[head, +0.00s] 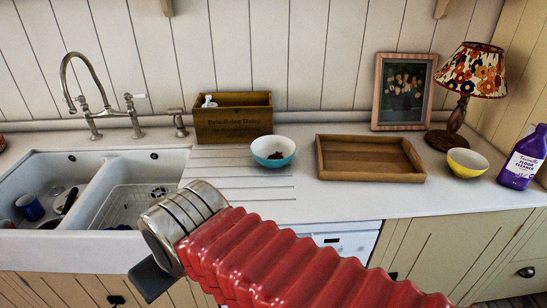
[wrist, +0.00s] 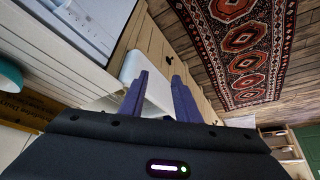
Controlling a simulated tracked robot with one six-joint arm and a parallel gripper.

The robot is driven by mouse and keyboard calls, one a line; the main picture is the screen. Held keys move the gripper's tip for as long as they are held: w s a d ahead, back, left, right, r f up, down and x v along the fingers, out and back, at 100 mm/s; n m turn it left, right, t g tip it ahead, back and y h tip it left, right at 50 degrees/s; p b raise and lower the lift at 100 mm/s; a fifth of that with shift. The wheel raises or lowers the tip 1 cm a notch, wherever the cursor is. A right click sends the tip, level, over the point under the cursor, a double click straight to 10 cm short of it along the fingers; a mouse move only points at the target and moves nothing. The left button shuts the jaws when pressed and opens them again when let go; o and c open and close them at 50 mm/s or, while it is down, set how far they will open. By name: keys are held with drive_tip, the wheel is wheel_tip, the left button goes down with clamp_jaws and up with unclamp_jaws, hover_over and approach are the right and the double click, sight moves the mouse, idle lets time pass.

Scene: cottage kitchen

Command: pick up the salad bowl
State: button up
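Two bowls stand on the white counter, and I cannot tell for sure which is the salad bowl. A teal bowl with a white inside (head: 273,150) sits upright at the middle and has something small and dark in it. A smaller yellow bowl with a white inside (head: 467,163) sits upright at the right. In the wrist view the teal bowl (wrist: 9,76) is cut by the left edge. My gripper (wrist: 160,75) has its two fingers apart with nothing between them. In the head view, a dark part of it shows in front of the counter, below and left of the teal bowl, not touching it.
A wooden tray (head: 371,176) lies between the bowls. A wooden box (head: 233,124) stands behind the teal bowl. A double sink (head: 92,215) is at left. A lamp (head: 468,90), picture frame (head: 404,92) and purple cleaner bottle (head: 523,163) stand at right.

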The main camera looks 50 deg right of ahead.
drive_tip(key=w+d+r+m+t+h, duration=0.15)
drive_tip(key=w+d, duration=0.35)
drive_tip(key=d, duration=0.5)
drive_tip(key=w+d+r+t+h, duration=0.1)
drive_tip(key=w+d+h, duration=0.3)
drive_tip(key=d, duration=0.7)
drive_tip(key=w+d+r+m+t+h, duration=0.1)
drive_tip(key=w+d+r+t+h, duration=0.1)
drive_tip(key=w+d, duration=0.6)
drive_tip(key=s+d+f+n+t+y, duration=0.15)
drive_tip(key=d+f, duration=0.25)
drive_tip(key=d, duration=0.8)
drive_tip(key=s+d+f+n+t+y, duration=0.1)
drive_tip(key=s+d+f+y, duration=0.2)
drive_tip(key=s+f, duration=0.3)
drive_tip(key=shift+d+t, duration=0.4)
drive_tip(key=shift+d, duration=0.3)
drive_tip(key=x, duration=0.8)
drive_tip(key=shift+w+f, duration=0.2)
drive_tip(key=shift+w, duration=0.1)
